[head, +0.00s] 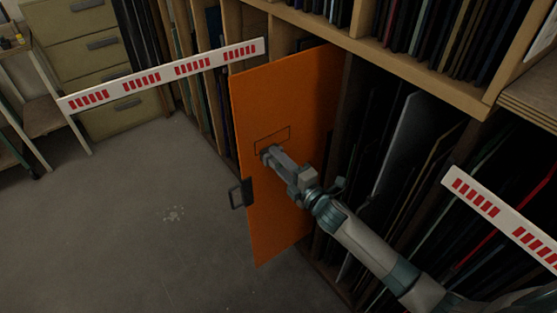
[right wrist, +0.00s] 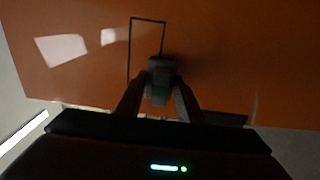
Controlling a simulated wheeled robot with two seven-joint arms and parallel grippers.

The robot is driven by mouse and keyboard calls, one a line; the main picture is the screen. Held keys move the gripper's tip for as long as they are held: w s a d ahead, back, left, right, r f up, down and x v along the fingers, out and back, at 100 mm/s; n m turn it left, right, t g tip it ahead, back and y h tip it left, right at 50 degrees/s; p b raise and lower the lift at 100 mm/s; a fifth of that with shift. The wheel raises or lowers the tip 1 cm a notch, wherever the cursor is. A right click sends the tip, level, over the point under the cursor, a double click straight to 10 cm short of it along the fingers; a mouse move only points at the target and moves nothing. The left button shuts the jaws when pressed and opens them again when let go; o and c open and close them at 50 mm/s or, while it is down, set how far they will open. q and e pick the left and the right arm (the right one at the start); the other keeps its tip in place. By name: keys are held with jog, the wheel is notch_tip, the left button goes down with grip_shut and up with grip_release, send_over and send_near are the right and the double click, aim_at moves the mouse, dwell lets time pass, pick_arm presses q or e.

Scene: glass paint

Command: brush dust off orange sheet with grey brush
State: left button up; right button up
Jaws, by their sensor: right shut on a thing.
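The orange sheet (head: 262,215) stands upright, jutting from the rack, with a thin dark rectangle outline on its face. My right gripper (head: 270,154) is at the lower edge of that outline, close to the sheet. In the right wrist view its fingers are shut on a small dark grey piece, seemingly the grey brush (right wrist: 160,82), which lies against or just before the sheet (right wrist: 220,60). I cannot tell whether it touches. The brush is mostly hidden in the head view. No dust can be made out on the sheet. My left gripper is out of view.
A dark handle-like clamp (head: 240,194) sits on the sheet's left edge. White strips with red marks cross at upper left (head: 160,75) and right (head: 505,220). Racks of dark sheets (head: 440,160) stand close on the right. The grey floor (head: 130,220) at left is clear.

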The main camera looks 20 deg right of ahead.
jog(key=shift+p+v, duration=0.8)
jog(key=shift+v, duration=2.2)
jog(key=shift+s, duration=0.1)
jog(key=v, duration=0.3)
jog(key=shift+r, duration=0.1)
